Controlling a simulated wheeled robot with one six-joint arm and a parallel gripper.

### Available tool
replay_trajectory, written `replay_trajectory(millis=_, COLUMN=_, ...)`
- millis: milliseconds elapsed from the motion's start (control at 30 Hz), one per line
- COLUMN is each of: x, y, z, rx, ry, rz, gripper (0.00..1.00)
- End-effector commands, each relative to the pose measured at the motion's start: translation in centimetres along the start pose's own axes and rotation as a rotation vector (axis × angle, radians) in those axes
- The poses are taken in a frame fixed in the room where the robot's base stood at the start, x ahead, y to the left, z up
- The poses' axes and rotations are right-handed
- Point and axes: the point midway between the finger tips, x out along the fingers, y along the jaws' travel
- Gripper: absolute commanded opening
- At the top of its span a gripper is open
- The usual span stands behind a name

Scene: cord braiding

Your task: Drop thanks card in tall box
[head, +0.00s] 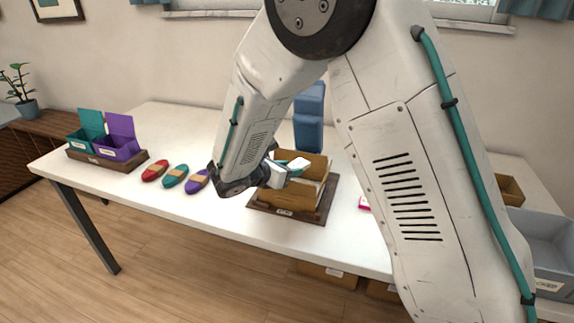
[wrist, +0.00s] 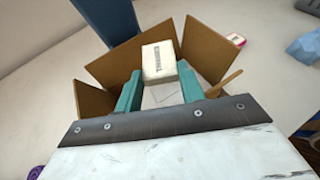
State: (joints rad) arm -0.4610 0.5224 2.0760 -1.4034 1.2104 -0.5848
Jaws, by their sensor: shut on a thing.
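The thanks card (wrist: 159,60) is a small pale, thick block with dark lettering. My gripper (wrist: 160,78) is shut on it, with a teal finger on each side. The open brown cardboard box (wrist: 205,48) lies under the card, its flaps spread outward. In the head view, the card (head: 299,163) shows as a white patch at my gripper (head: 288,169), over the cardboard box (head: 286,194). The box stands on a dark wooden base (head: 292,212). My arm and fingers hide part of the box, and its inner depth is hard to tell.
A tall blue object (head: 309,120) stands just behind the box. Red (head: 155,170), teal (head: 175,176) and purple (head: 196,181) bundles lie to the left. Teal and purple open boxes (head: 116,147) stand at the far left. A grey bin (head: 548,240) is at the right.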

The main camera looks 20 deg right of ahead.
Motion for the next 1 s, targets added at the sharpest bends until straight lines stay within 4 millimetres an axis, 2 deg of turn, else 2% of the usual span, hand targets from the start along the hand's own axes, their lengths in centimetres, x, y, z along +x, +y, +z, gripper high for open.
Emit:
replay_trajectory(millis=133, x=0.0, y=0.0, z=0.0, rx=0.000, ry=0.000, rz=0.000, gripper=0.18)
replay_trajectory(millis=167, x=0.0, y=0.0, z=0.0, rx=0.000, ry=0.000, rz=0.000, gripper=0.44)
replay_trajectory(millis=233, x=0.1, y=0.0, z=0.0, rx=0.000, ry=0.000, rz=0.000, gripper=0.64)
replay_trajectory(millis=567, x=-0.2, y=0.0, z=0.0, rx=0.000, ry=0.000, rz=0.000, gripper=0.64)
replay_trajectory(millis=1000, x=-6.8, y=0.1, z=0.0, rx=0.000, ry=0.000, rz=0.003, gripper=0.64)
